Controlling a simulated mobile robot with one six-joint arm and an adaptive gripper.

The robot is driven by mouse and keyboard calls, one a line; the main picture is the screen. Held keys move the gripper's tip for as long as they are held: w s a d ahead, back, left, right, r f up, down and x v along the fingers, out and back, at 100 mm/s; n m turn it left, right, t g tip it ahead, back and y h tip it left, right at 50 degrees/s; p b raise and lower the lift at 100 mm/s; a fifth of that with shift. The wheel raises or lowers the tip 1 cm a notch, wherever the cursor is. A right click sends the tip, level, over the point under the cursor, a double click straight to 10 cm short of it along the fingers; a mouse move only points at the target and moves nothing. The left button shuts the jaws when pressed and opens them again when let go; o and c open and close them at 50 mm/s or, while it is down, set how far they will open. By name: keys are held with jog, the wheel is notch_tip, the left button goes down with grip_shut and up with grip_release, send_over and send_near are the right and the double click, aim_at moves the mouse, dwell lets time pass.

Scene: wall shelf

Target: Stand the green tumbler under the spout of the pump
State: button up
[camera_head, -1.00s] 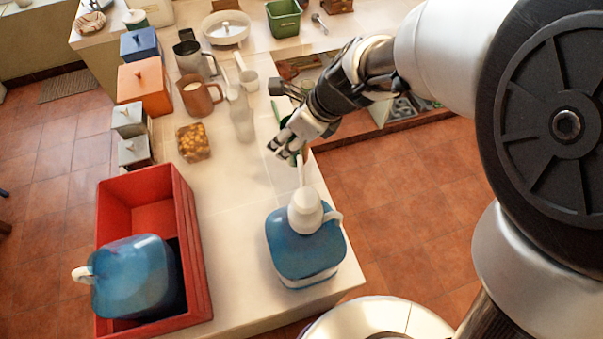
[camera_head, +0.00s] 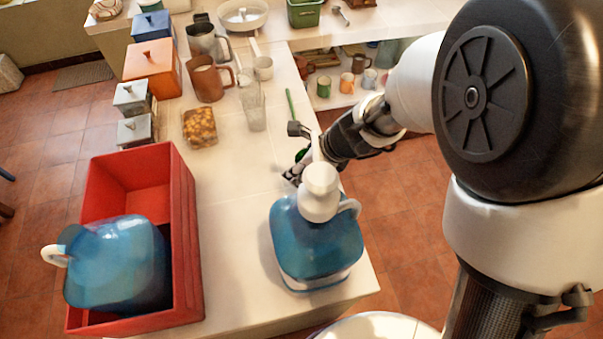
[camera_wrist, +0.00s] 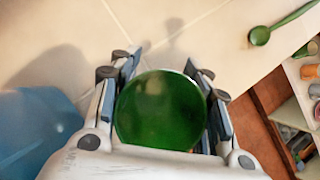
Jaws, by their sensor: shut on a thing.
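My gripper (camera_head: 296,170) is shut on the green tumbler (camera_wrist: 160,112), which fills the space between the fingers in the wrist view. In the head view only a small green part of the tumbler (camera_head: 301,155) shows by the fingers. The white pump (camera_head: 319,190) sits on a blue water jug (camera_head: 315,243) at the near end of the counter. Its spout (camera_head: 316,150) points away from me, close to my gripper and partly overlapping it. The jug also shows at the left of the wrist view (camera_wrist: 38,130). I cannot tell whether the tumbler touches the counter.
A red crate (camera_head: 187,230) holding another blue jug (camera_head: 118,265) stands at the left. A clear glass (camera_head: 254,108), a brown mug (camera_head: 208,80) and a jar of yellow pieces (camera_head: 199,128) stand farther back. A green spoon (camera_wrist: 285,24) lies on the counter (camera_head: 235,185).

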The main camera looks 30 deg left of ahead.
jog(key=shift+f+b, duration=0.4)
jog(key=shift+f, duration=0.9)
jog(key=shift+f, duration=0.15)
jog(key=o, duration=1.2)
jog(key=shift+c, duration=0.2)
jog(key=shift+r, duration=0.3)
jog(key=p+v, duration=0.5)
jog(key=v, duration=0.6)
jog(key=shift+d+r+p, duration=0.2)
jog(key=shift+r+p, duration=0.1)
jog(key=shift+p, duration=0.1)
